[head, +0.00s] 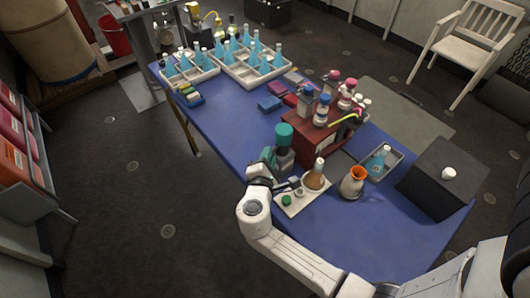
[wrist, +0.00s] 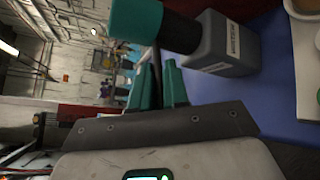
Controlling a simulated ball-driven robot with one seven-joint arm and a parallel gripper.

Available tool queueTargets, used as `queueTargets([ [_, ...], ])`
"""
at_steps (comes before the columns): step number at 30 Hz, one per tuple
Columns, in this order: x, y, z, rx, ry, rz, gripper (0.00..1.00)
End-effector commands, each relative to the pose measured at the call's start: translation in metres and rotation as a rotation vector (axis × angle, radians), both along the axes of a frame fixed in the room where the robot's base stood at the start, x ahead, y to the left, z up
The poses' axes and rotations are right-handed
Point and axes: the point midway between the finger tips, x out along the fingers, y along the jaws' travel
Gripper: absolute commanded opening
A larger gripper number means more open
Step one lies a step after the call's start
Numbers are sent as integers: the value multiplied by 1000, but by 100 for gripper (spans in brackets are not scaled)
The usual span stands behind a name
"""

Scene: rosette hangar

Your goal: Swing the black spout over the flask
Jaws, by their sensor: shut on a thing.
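A grey bottle (head: 282,160) with a large teal top (head: 284,134) and dark collar stands near the table's left edge. It shows large in the wrist view (wrist: 228,45), lying sideways in the picture. My gripper (wrist: 163,72) is beside it, its teal fingers close together on a narrow black piece by the collar, which looks like the black spout (wrist: 156,58). The fingers hide most of it. In the head view my gripper (head: 268,160) is left of the bottle. A flask with amber liquid (head: 315,181) stands on a white board right of the bottle, apart from the gripper.
The white board (head: 291,209) also carries small items, one green. Nearby are an orange-rimmed vessel (head: 352,183), a blue flask (head: 377,162) in a tray, a dark box (head: 432,180) and a red rack (head: 318,132).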

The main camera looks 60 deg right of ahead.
Motion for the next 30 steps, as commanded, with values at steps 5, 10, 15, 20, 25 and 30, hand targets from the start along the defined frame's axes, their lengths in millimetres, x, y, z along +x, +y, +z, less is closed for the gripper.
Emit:
queueTargets([
  [5, -16, -1, -2, -1, 4, 167, 0],
  [10, -27, -3, -4, -2, 4, 328, 0],
  [15, -37, -8, -4, -3, 3, 489, 0],
  [20, -45, -13, -3, -2, 4, 619, 0],
  [25, -51, -18, -2, 1, 1, 729, 0],
  [30, -56, -22, -2, 0, 3, 826, 0],
])
